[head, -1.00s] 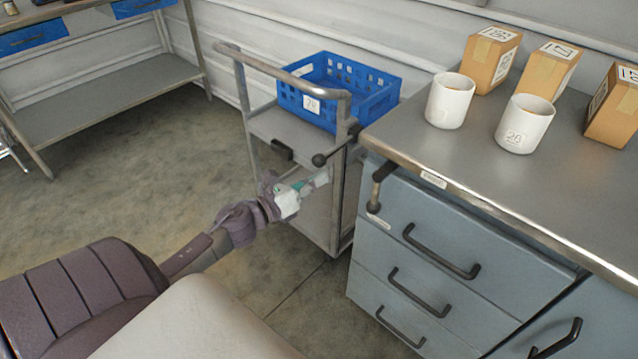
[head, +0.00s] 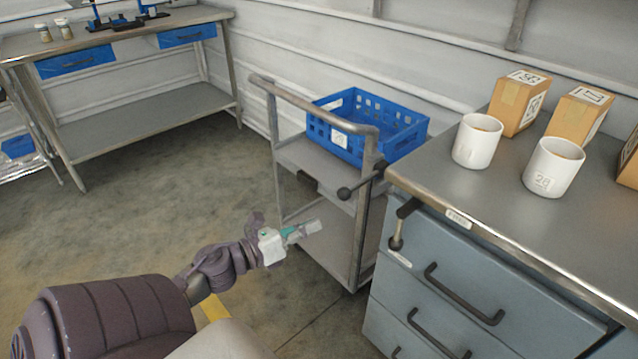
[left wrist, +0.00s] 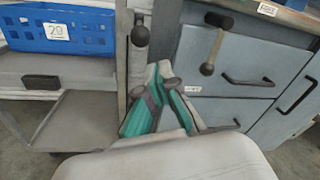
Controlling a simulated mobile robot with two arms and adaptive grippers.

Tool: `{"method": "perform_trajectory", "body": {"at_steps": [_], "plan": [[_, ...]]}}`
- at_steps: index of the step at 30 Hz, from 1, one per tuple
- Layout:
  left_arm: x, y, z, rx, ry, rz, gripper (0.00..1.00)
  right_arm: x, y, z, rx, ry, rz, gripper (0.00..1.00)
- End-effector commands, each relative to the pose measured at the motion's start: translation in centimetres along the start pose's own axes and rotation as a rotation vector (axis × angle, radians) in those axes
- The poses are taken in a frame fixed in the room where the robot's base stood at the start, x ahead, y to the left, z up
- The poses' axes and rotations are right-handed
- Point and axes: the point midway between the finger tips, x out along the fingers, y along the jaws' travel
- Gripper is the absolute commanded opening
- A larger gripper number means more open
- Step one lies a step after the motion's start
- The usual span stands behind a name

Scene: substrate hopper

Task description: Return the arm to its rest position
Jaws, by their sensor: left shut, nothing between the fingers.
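My left gripper (head: 303,232) reaches in from the lower left in the head view, in front of the grey cart's lower part. Its fingers are closed together and hold nothing. In the left wrist view the green and grey fingers (left wrist: 160,72) meet at their tips, with the cart on the left and the drawer cabinet behind on the right. The gripper looks apart from both. My right gripper is in neither view.
The cart (head: 340,225) carries a blue crate (head: 345,140) and has a black knob lever. The blue-grey cabinet (head: 450,270) holds two white cups (head: 478,142), (head: 553,168) and cardboard boxes (head: 518,100). A workbench (head: 140,110) stands at the back left. Floor (head: 150,190) is open between.

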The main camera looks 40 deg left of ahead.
Motion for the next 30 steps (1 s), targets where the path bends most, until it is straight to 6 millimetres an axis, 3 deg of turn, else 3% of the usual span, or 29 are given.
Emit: {"method": "perform_trajectory", "body": {"at_steps": [17, 20, 23, 25, 27, 30], "plan": [[-0.1, 0.0, 0.0, -0.003, 0.0, 0.001, 0.0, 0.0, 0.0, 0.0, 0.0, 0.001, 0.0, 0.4], [-0.1, 1.0, -0.8, -0.085, -0.012, 0.042, 0.0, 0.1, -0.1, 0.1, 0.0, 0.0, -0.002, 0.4], [-0.3, 3.7, -3.6, -0.348, -0.051, 0.173, 0.0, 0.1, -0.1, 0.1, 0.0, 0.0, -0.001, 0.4], [-0.7, 6.1, -7.1, -0.615, -0.093, 0.305, 0.0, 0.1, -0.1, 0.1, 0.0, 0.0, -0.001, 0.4], [-1.6, 8.2, -11.8, -0.899, -0.138, 0.459, 0.0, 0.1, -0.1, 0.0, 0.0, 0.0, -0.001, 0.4], [-3.2, 9.4, -19.3, -1.267, -0.201, 0.682, 0.0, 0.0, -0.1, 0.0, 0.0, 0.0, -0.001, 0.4]]}}
